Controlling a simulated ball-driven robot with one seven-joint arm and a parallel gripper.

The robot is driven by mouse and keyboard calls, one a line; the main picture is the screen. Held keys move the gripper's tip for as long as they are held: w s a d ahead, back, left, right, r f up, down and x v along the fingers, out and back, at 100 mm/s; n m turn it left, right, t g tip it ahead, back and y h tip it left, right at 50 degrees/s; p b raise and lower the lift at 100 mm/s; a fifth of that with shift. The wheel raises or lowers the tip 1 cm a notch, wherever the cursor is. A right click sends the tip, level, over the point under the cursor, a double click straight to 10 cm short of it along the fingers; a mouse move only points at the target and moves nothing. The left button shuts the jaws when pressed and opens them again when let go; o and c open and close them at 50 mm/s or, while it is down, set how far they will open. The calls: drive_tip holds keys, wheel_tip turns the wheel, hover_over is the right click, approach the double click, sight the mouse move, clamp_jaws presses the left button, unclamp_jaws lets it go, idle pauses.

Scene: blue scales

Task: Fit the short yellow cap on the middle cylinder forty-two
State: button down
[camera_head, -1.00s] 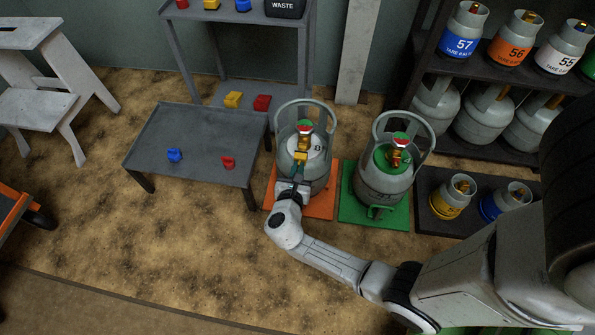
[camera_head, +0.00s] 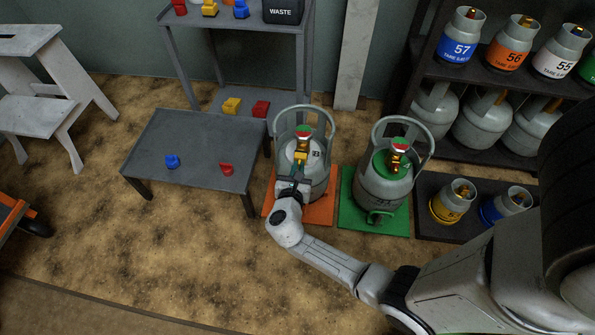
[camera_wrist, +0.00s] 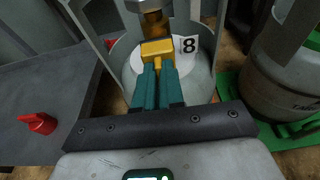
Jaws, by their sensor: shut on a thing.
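My gripper (camera_wrist: 157,70) is shut on a yellow cap (camera_wrist: 157,49), its teal fingers close together. In the head view, my gripper (camera_head: 296,174) and the cap (camera_head: 301,157) are at the near side of the brass valve (camera_head: 303,142) of the grey cylinder (camera_head: 309,181) on the orange scale. In the wrist view, the brass valve (camera_wrist: 154,20) is just beyond the cap; whether they touch I cannot tell. A white tag with an 8 (camera_wrist: 189,45) is to the cap's right. Another grey cylinder (camera_head: 383,190) stands on the green scale (camera_head: 360,220); its number is unreadable.
A low grey table (camera_head: 195,142) at left holds a blue cap (camera_head: 172,161) and a red cap (camera_head: 227,169). Yellow (camera_head: 231,105) and red (camera_head: 260,108) caps lie on the rack's lower shelf (camera_head: 213,91). Collars surround both valves. A dark shelf of cylinders (camera_head: 470,85) stands at right.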

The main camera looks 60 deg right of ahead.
drive_tip(key=shift+d, duration=0.1)
drive_tip(key=c, duration=1.7)
unclamp_jaws()
drive_tip(key=o, duration=0.5)
drive_tip(key=shift+o, duration=0.2)
drive_tip(key=p+v, duration=0.4)
drive_tip(key=v, duration=0.6)
drive_tip(key=shift+a+p, duration=0.3)
drive_tip(key=shift+s+r, duration=0.1)
